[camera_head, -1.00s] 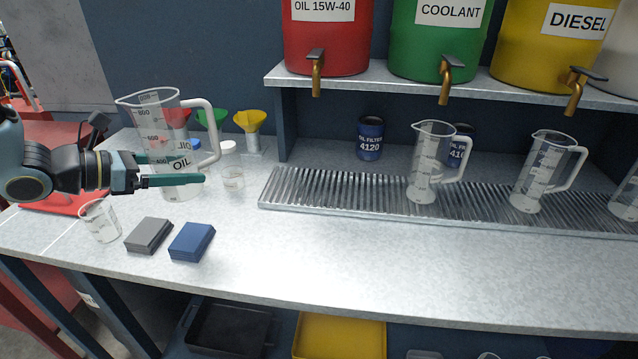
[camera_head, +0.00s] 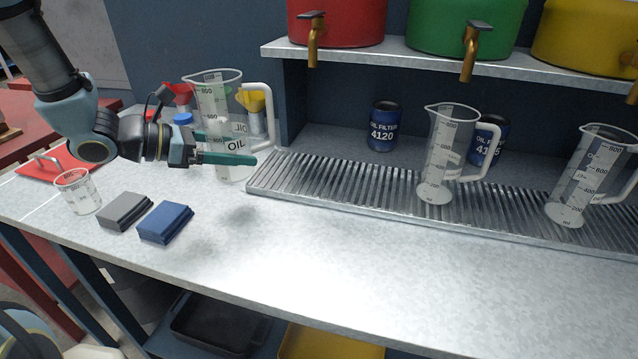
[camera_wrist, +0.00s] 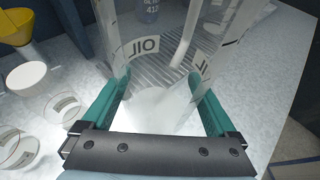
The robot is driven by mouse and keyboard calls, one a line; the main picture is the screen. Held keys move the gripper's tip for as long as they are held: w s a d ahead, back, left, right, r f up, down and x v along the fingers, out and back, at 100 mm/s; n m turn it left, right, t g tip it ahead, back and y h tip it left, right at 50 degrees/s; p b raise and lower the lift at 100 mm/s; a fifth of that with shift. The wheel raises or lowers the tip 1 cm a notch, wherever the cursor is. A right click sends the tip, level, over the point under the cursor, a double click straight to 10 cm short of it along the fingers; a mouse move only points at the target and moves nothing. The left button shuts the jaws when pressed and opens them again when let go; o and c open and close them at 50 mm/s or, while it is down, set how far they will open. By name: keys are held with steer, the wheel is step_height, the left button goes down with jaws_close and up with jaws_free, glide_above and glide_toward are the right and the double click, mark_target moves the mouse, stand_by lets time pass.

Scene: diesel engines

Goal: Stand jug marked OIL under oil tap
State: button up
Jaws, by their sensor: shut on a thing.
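The clear jug marked OIL (camera_head: 212,108) has a white handle on its right and is held upright above the bench, left of the drip grate. My gripper (camera_head: 228,151) is shut on it; the green fingers lie on either side of its body. In the wrist view the jug (camera_wrist: 165,75) stands between the fingers (camera_wrist: 162,98), its OIL labels showing. The oil tap (camera_head: 314,40) is a brass spout on the red drum (camera_head: 340,22), above the left end of the grate, to the right of the jug.
The metal drip grate (camera_head: 300,185) runs along the bench; its left end is bare. Two other clear jugs (camera_head: 440,160) (camera_head: 592,175) stand on it. A blue oil filter (camera_head: 383,128) stands behind. Grey (camera_head: 125,211) and blue cloths (camera_head: 165,222) and a small beaker (camera_head: 77,192) lie left.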

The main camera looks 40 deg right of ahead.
step_height(320, 180, down, 3)
steer(key=shift+d+r+b, duration=0.1)
steer(key=shift+d+b, duration=0.05)
steer(key=shift+b, duration=0.85)
steer(key=s+d+p, duration=0.1)
steer(key=d, duration=0.4)
steer(key=s+d+p, duration=0.1)
steer(key=d, duration=0.5)
steer(key=s+d+p, duration=0.1)
steer(key=d+p, duration=0.1)
steer(key=d, duration=0.3)
steer(key=shift+s+d, duration=0.15)
steer(key=shift+s, duration=0.15)
steer(key=shift+s+d+r+p, duration=0.1)
steer(key=shift+d+p, duration=0.1)
steer(key=shift+d, duration=0.15)
steer(key=shift+s+d+p, duration=0.1)
steer(key=shift+d+p, duration=0.05)
steer(key=shift+d, duration=0.15)
step_height(320, 180, down, 3)
steer(key=shift+a+f+p, duration=0.1)
steer(key=shift+f+p, duration=0.05)
steer(key=shift+p, duration=0.45)
steer(key=shift+f, duration=0.2)
steer(key=shift+w+f, duration=0.1)
steer(key=shift+f, duration=0.05)
steer(key=o, duration=1.1)
